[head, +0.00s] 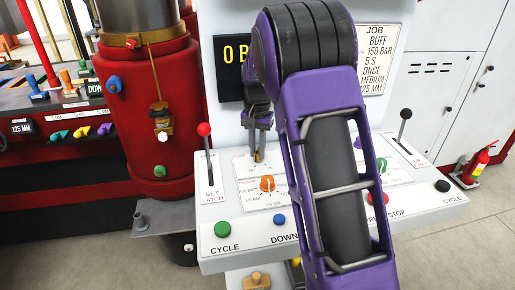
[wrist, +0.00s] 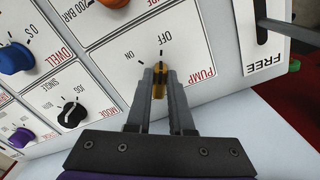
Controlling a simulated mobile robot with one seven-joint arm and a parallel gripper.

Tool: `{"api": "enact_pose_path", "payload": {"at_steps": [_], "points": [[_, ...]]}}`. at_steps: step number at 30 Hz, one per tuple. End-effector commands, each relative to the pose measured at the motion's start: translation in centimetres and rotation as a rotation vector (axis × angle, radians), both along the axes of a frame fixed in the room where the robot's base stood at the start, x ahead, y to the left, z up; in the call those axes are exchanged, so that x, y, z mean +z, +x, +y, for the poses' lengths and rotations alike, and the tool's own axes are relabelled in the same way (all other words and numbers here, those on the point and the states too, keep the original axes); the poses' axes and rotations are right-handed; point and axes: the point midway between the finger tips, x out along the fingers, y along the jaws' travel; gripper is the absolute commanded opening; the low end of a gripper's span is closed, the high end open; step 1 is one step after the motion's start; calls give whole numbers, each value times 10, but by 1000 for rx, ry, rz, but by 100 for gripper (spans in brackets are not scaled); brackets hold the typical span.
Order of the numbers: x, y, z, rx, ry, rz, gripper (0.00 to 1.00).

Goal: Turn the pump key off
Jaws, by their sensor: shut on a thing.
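The pump key (wrist: 160,89) is a small brass-yellow key on the white PUMP plate, with ON and OFF printed beside it. My gripper (wrist: 160,76) is shut on the key, one finger on each side. In the wrist view the key's visible end appears to point toward OFF rather than ON; the fingers hide part of it. In the head view my gripper (head: 259,143) reaches down to the key (head: 257,156) at the panel's upper left, where the key is small and its angle hard to read.
An orange knob (head: 267,184) sits just in front of the key. The red-balled SET/LATCH lever (head: 205,131) stands close on the left. The green CYCLE button (head: 222,229) and blue DOWN button (head: 279,219) are at the front. My arm hides the panel's middle.

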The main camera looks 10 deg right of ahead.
Motion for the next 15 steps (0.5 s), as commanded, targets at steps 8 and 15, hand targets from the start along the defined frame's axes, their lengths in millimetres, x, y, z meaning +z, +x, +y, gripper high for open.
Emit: {"api": "enact_pose_path", "payload": {"at_steps": [8, 15], "points": [[1, 1, 0, -3, 0, -4, 0], [1, 1, 0, -2, 0, -2, 50]]}}
